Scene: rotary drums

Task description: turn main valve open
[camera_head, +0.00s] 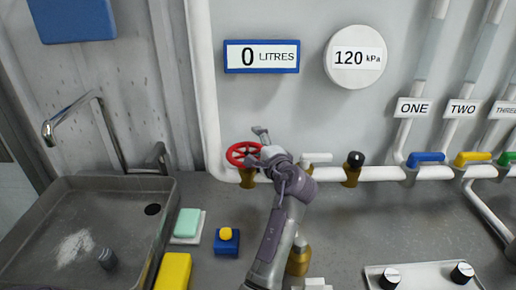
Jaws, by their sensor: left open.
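The main valve appears as a red handwheel (233,153) on a brass body on the white pipe, left of centre. My left gripper (262,144) is open at the right side of the red wheel and covers part of its rim. I cannot tell whether its fingers touch the wheel. My left arm rises from the bottom middle and hides some of the pipe and bench. My right gripper is out of the picture.
Right of the gripper are a white lever (318,157) and a black-knobbed brass valve (353,165). Blue (427,157) and yellow (473,157) levers sit farther right. A display (261,57) reads 0 litres, a gauge (356,57) 120 kPa. A sink (60,183) is at left.

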